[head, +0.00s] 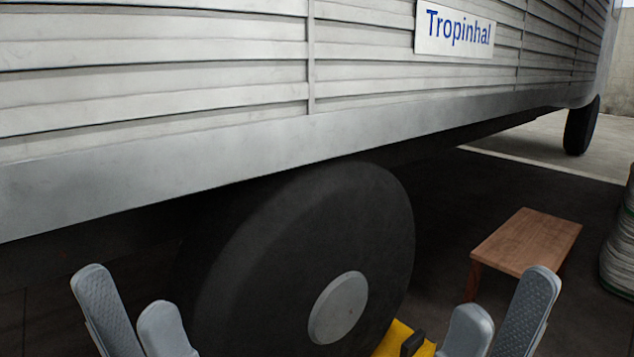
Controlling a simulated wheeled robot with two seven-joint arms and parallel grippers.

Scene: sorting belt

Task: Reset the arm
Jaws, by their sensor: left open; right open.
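My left gripper (128,310) shows at the bottom left of the head view. Its two grey fingers stand apart with nothing between them. My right gripper (500,310) shows at the bottom right, its two grey fingers also apart and empty. The lower parts of both grippers and the arms are cut off by the bottom edge.
A large vehicle with grey slatted sides (180,80) and a "Tropinhal" sign (455,29) fills the upper view. Its big wheel (390,230) stands ahead. A yellow object (392,341) lies by the wheel. A wooden table (527,240) and a wrapped stack (620,250) stand right.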

